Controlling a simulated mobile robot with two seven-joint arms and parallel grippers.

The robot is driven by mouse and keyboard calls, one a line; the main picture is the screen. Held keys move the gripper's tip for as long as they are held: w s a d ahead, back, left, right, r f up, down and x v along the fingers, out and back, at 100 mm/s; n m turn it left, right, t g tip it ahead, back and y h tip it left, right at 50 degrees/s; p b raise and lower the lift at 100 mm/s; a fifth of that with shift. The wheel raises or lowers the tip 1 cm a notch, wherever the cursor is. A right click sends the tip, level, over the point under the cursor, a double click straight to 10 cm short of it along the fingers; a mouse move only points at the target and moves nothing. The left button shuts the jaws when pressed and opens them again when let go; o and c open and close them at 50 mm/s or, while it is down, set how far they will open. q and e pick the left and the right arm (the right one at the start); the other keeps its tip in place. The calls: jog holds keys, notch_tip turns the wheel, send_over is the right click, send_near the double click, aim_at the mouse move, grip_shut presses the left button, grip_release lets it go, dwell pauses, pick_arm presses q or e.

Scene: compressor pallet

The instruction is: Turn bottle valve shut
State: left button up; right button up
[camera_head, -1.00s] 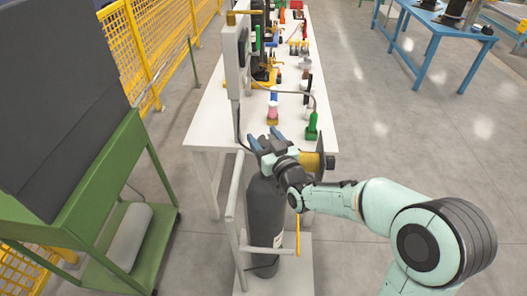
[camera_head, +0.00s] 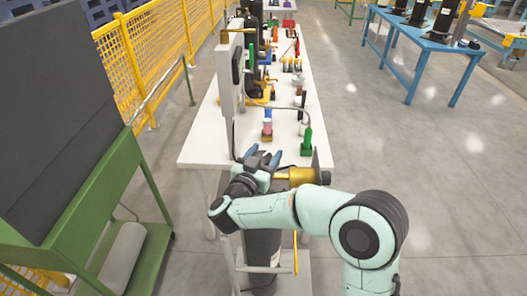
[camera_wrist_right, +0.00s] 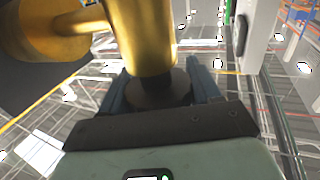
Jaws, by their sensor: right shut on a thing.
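The dark grey bottle (camera_head: 262,248) stands upright in a white-framed stand in front of the white table. Its brass valve (camera_head: 298,176) shows beside my right gripper (camera_head: 262,160), with a dark disc on the valve's right end. In the right wrist view the brass valve body (camera_wrist_right: 143,40) fills the upper middle. A dark round knob (camera_wrist_right: 160,88) at its lower end sits between the two blue fingers of my right gripper (camera_wrist_right: 160,94), which is shut on it. My arm and gripper hide the bottle's top in the head view. My left gripper is not in view.
The white table (camera_head: 200,146) carries several small tools and fittings, and a green-ended hose (camera_head: 306,142). A green cart (camera_head: 120,190) stands at left, before a yellow mesh fence (camera_head: 150,60). Blue tables (camera_head: 440,50) stand far right. The floor at right is clear.

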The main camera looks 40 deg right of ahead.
jog(key=m+g+p, duration=0.1)
jog(key=g, duration=0.1)
jog(key=m+g+h, duration=0.1)
jog(key=m+g+h+p, duration=0.1)
jog(key=g, duration=0.1)
jog(key=shift+s+r+m+g+p, duration=0.15)
jog(key=shift+r+m+g+p, duration=0.15)
jog(key=shift+m+p, duration=0.1)
jog(key=m+g+p, duration=0.2)
jog(key=g, duration=0.1)
jog(key=m+g+p, duration=0.2)
jog(key=g, duration=0.1)
jog(key=s+m+g+y+p, duration=0.1)
jog(key=m+g+p, duration=0.1)
jog(key=g+p, duration=0.1)
jog(key=shift+d+r+m+g, duration=0.1)
jog(key=shift+m+g, duration=0.2)
jog(key=shift+g, duration=0.2)
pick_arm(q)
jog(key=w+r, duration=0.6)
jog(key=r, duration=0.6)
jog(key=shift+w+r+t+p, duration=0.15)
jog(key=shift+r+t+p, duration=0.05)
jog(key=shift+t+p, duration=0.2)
pick_arm(e)
jog(key=shift+s+m+g+y, duration=0.1)
jog(key=shift+m+g+y, duration=0.2)
jog(key=shift+m+g, duration=0.15)
